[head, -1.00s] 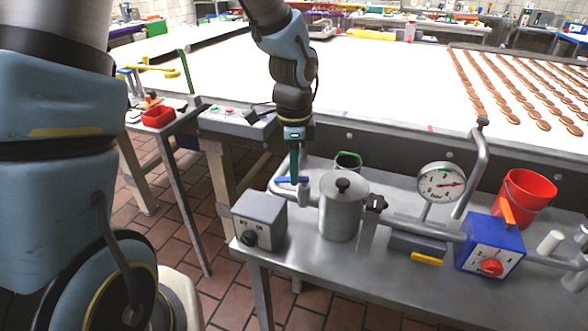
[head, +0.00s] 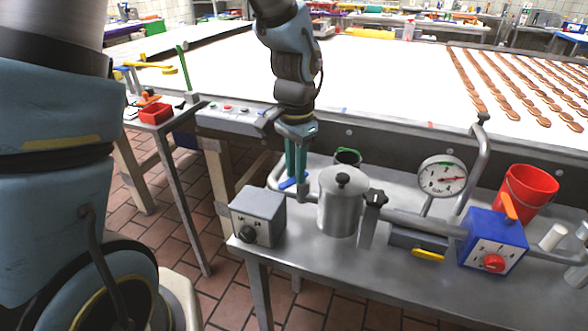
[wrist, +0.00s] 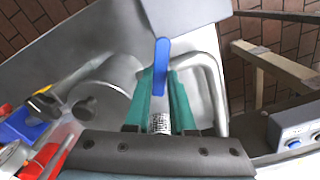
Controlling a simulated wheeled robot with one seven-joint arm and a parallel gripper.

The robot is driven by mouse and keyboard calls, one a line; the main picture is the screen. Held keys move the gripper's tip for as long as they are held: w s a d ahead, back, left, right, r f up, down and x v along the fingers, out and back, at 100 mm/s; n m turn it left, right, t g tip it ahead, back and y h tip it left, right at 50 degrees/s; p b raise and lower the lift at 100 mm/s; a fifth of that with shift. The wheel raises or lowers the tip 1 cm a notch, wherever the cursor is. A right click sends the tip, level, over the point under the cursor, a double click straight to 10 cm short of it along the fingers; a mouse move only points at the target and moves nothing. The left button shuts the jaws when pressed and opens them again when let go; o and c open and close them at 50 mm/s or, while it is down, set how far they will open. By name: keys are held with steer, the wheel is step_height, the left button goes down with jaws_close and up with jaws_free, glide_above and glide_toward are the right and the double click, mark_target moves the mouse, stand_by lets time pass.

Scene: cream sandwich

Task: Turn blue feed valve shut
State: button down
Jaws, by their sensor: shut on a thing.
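The blue feed valve's lever (head: 293,181) sits on the pipe at the left end of the metal bench, left of the silver pot (head: 341,205). In the head view it slants from lower left to upper right. My gripper (head: 297,178) points down from above, its green fingers around the lever. In the wrist view the blue lever (wrist: 162,62) shows between the fingertips of my gripper (wrist: 162,80), its free end sticking out past them. The gripper is shut on the lever. The fingers hide part of the lever and the valve body.
A grey box with a black knob (head: 257,216) stands close in front of the valve. A pressure gauge (head: 441,177), a blue box with a red knob (head: 492,241) and a red bucket (head: 527,192) are to the right. The white conveyor (head: 390,85) lies behind.

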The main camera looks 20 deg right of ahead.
steer(key=n, duration=0.3)
steer(key=s+n, duration=0.1)
steer(key=n, duration=0.1)
steer(key=shift+d+n, duration=0.3)
steer(key=shift+d, duration=0.05)
stand_by(0.4)
steer(key=c, duration=0.8)
jaws_free()
steer(key=shift+o, duration=0.2)
steer(key=shift+r, duration=0.1)
step_height(320, 180, up, 11)
steer(key=b, duration=0.2)
steer(key=w+a+f+n, duration=0.1)
steer(key=a+f+n, duration=0.1)
steer(key=a, duration=0.7)
steer(key=w+a+f+n+t, duration=0.1)
steer(key=w+a+f+n, duration=0.1)
steer(key=a, duration=0.8)
steer(key=w+a+f+n, duration=0.1)
steer(key=a+f+n, duration=0.2)
steer(key=a, duration=0.6)
steer(key=shift+w+a+f+t, duration=0.3)
steer(key=shift+w+f, duration=0.05)
steer(key=shift+f, duration=0.6)
